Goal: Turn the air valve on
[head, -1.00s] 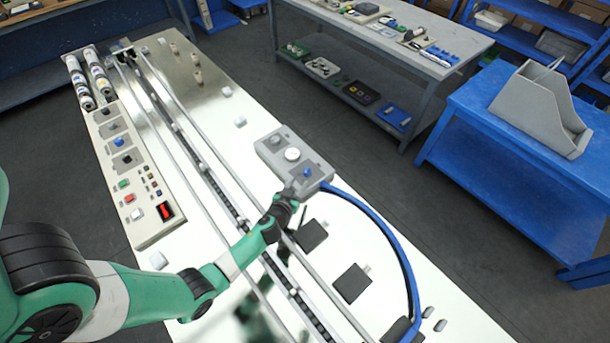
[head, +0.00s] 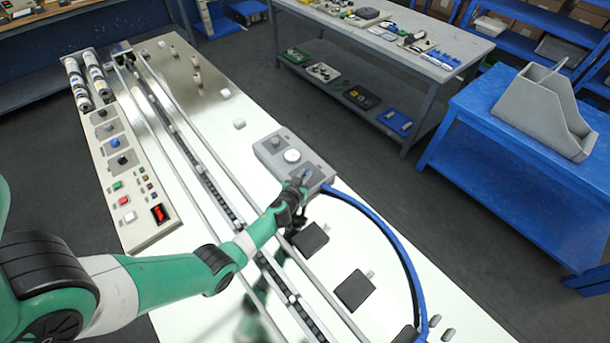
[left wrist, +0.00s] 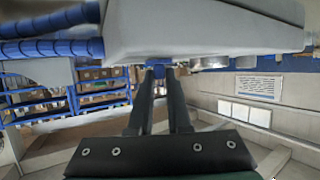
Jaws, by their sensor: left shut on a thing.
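The air valve unit is a grey box (head: 270,150) on the machine's bright top plate, with a round white gauge or button (head: 291,156) and a small blue valve knob (head: 306,174) at its near end. My left gripper (head: 300,184) reaches in from the left, with its fingertips at the blue knob and partly hiding it. In the left wrist view the two dark fingers (left wrist: 159,75) are close together below the grey box (left wrist: 200,28), with a bit of blue between their tips. My right gripper is not in view.
Blue hoses (head: 390,235) run from the box toward the near edge. Conveyor rails (head: 205,170) cross under my arm. A control panel (head: 125,180) lies left, and dark square pads (head: 354,289) lie nearer. A blue table (head: 530,170) stands to the right.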

